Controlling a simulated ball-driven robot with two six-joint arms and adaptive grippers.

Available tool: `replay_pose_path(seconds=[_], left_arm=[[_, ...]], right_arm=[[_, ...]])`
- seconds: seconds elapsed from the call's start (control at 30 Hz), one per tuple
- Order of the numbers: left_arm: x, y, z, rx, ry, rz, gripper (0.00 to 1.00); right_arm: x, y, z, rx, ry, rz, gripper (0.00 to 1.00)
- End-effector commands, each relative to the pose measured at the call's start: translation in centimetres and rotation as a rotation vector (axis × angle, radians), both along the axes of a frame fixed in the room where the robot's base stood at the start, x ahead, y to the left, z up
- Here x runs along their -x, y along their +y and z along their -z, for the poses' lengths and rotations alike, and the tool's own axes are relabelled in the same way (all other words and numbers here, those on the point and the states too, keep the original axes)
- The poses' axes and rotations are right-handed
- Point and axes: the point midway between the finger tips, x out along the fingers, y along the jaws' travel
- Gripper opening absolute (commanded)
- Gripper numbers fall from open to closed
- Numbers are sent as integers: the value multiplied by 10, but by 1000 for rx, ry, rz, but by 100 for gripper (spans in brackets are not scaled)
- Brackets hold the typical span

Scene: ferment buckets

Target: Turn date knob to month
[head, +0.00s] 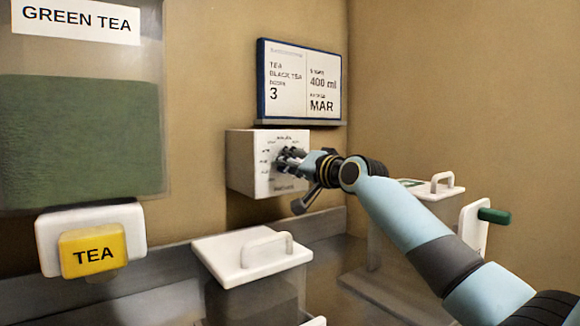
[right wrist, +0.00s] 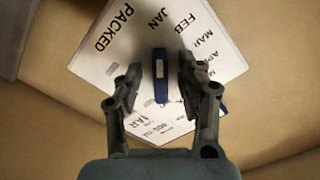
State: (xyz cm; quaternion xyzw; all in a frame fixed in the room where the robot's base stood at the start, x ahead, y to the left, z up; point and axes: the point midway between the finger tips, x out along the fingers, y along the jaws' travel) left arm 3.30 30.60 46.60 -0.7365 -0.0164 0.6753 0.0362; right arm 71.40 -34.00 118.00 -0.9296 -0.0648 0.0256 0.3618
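The white dial box (head: 240,160) is on the back wall, under a card. Its face (right wrist: 110,40) fills much of the right wrist view, with PACKED, JAN, FEB, MAR and further labels partly hidden. The blue date knob (right wrist: 160,82) is a narrow bar with a white mark near its upper end in that view; which month it points at I cannot tell. My right gripper (right wrist: 157,80) is open, one finger on each side of the knob with gaps visible. In the head view my right gripper (head: 291,160) covers the knob. My left gripper is not in view.
The blue-framed card (head: 300,82) reads BLACK TEA, 3, 400 ml, MAR. A GREEN TEA bin (head: 85,130) with a yellow TEA button (head: 93,250) is at left. White handled lids (head: 225,258) (head: 420,192) and a green-handled tap (head: 494,215) are below and right.

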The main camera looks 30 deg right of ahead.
Motion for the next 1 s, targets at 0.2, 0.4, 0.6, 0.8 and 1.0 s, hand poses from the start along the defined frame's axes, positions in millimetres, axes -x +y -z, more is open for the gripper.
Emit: replay_pose_path(seconds=[0.2,0.4,0.6,0.8,1.0], left_arm=[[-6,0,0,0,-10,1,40],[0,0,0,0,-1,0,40],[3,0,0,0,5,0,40],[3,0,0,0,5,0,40],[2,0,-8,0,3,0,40]], right_arm=[[-2,1,0,1,0,0,38],[-2,0,0,1,0,0,21],[-2,0,0,1,0,0,0],[-2,0,0,-2,0,0,0],[-2,0,-2,-41,7,1,0]])
